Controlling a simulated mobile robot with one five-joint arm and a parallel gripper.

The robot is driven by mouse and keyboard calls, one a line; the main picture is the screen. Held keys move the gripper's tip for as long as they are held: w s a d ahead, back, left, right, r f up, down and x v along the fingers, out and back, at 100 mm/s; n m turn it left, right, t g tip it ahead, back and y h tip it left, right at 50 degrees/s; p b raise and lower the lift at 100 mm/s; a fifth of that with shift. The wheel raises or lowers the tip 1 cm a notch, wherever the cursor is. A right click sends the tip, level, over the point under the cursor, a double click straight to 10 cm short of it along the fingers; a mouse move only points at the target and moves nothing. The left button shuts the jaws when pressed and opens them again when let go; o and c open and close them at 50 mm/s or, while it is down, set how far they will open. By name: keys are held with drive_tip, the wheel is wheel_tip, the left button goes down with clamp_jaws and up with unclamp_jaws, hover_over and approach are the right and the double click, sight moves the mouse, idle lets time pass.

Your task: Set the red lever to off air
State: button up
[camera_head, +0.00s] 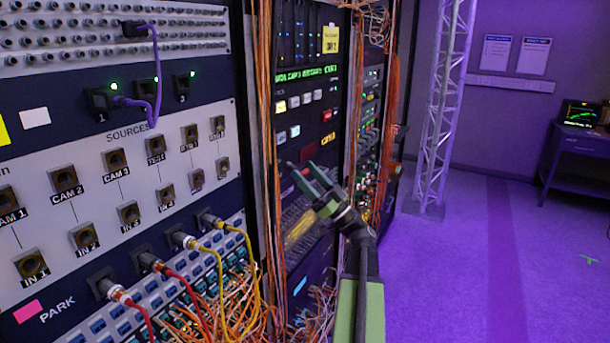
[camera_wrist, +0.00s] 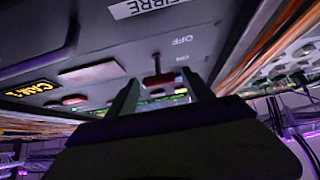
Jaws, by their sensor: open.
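In the wrist view, where the panel lettering appears upside down, a red lever (camera_wrist: 158,80) with a wide dark-red handle stands out from a grey panel. A white OFF label (camera_wrist: 181,40) is printed beside it, on the upper right in the picture. My gripper (camera_wrist: 160,77) is open, with one finger on each side of the lever; I cannot tell whether either finger touches it. In the head view my gripper (camera_head: 303,166) is in front of the middle rack, its fingers apart. There the lever cannot be told clearly from the fingertips.
An orange cable bundle (camera_head: 263,120) hangs left of my gripper, and another (camera_head: 391,110) to the right. A patch panel (camera_head: 120,190) with plugged cables fills the left. Lit buttons (camera_head: 295,131) sit above my gripper. The purple floor (camera_head: 470,270) at right is clear.

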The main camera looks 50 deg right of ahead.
drive_tip(key=b+v, duration=1)
drive_tip(key=v, duration=0.6)
drive_tip(key=shift+s+f, duration=0.25)
drive_tip(key=shift+s, duration=0.05)
